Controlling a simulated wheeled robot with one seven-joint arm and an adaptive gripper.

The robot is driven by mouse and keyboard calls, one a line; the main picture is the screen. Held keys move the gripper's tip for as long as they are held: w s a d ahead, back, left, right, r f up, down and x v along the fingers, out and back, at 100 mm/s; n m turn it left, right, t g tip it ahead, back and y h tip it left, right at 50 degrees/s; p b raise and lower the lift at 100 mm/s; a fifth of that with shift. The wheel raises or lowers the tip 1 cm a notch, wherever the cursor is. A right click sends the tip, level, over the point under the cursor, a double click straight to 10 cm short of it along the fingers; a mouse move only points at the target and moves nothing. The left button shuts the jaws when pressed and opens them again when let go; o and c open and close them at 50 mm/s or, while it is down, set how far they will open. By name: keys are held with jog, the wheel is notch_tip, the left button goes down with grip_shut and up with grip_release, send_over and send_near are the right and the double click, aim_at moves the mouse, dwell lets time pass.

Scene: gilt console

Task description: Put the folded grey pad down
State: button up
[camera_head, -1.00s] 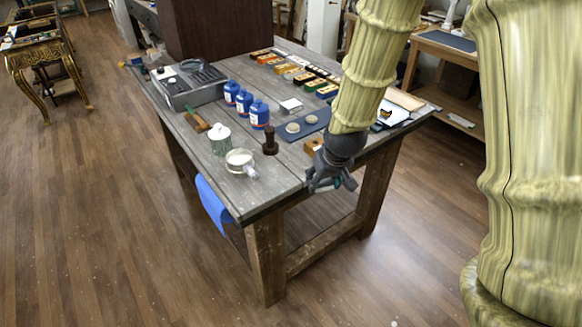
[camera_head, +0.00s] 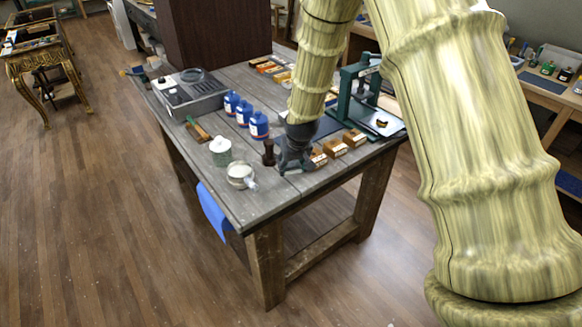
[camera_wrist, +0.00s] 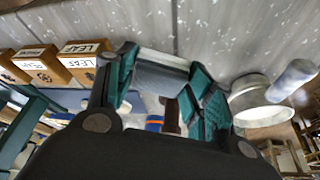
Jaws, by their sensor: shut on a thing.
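My gripper (camera_head: 293,166) is low at the front part of the wooden worktable (camera_head: 275,192), just right of a dark brown knobbed tool (camera_head: 268,152). In the wrist view my gripper (camera_wrist: 163,88) has its green-padded fingers closed on the sides of the folded grey pad (camera_wrist: 160,75). The pad spans the gap between them, with a pale upper edge and a grey face. In the head view the pad cannot be made out behind the fingers. I cannot tell whether it touches the tabletop.
Small wooden LEAF blocks (camera_head: 335,148) stand right of my gripper, beside a green press (camera_head: 360,90). A metal cup (camera_head: 240,175), a lidded jar (camera_head: 220,151) and blue bottles (camera_head: 259,125) stand to the left. Bare planks lie in front of my gripper.

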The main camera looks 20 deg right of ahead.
aim_at(291, 171)
jog(key=shift+w+a, duration=0.15)
jog(key=shift+w, duration=0.3)
jog(key=shift+f+p, duration=0.85)
jog(key=shift+f, duration=0.95)
jog(key=shift+f, duration=0.15)
jog(key=o, duration=0.9)
jog(key=shift+r, duration=0.2)
jog(key=b+v, duration=0.3)
jog(key=v, duration=0.9)
